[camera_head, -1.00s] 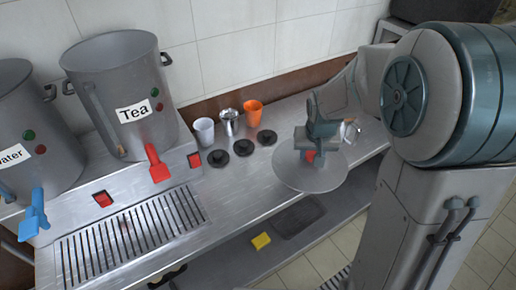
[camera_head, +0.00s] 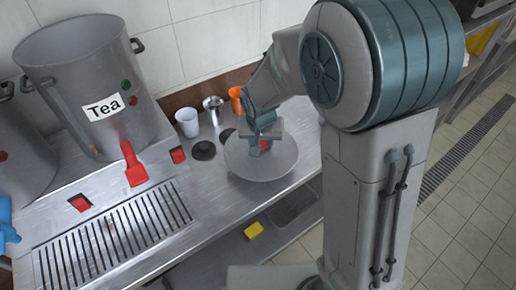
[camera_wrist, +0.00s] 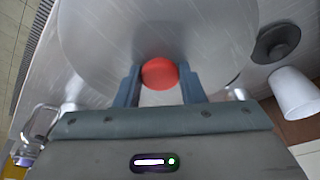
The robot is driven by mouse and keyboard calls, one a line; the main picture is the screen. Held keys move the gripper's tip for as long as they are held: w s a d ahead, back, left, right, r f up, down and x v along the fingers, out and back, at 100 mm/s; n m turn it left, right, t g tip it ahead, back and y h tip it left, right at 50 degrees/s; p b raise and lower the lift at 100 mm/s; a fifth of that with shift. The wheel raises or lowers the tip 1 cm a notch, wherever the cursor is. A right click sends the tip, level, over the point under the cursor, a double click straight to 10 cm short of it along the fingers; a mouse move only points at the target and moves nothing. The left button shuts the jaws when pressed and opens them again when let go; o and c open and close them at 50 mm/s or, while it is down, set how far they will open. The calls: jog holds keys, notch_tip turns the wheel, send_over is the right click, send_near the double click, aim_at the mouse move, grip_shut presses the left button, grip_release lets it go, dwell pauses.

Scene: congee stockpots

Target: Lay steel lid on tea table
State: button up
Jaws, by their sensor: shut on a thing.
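The steel lid (camera_head: 262,168) is a round grey disc with a red knob, held level over or at the steel counter right of the Tea pot. My gripper (camera_head: 264,140) is shut on the red knob from above. In the wrist view the red knob (camera_wrist: 159,73) sits between the two blue fingers, with the lid (camera_wrist: 160,30) beyond. I cannot tell whether the lid touches the counter. The tea table appears as the steel counter (camera_head: 215,215) with a drain grille, under the pot labelled Tea (camera_head: 95,80), which stands open on top.
A white cup (camera_head: 187,122), a steel cup (camera_head: 213,106) and an orange cup (camera_head: 236,97) stand along the wall. A black disc (camera_head: 204,151) lies in front of them. A yellow sponge (camera_head: 253,230) is on the lower shelf. The drain grille (camera_head: 120,235) is clear.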

jog(key=shift+w+a+f, duration=0.1)
jog(key=shift+a+f, duration=0.05)
jog(key=shift+a, duration=0.15)
jog(key=shift+f+p, duration=0.3)
jog(key=shift+f, duration=1.7)
jog(key=o, duration=1.1)
jog(key=shift+f, duration=0.1)
jog(key=v, duration=1.2)
jog(key=shift+n, duration=0.4)
jog(key=s+d+r, duration=0.1)
jog(key=s+d, duration=0.3)
jog(key=s, duration=0.1)
jog(key=s+d+r, duration=0.2)
jog(key=s+d, duration=0.3)
jog(key=s+d+r, duration=0.2)
jog(key=s+d, duration=0.3)
jog(key=s, duration=0.1)
jog(key=shift+b, duration=0.3)
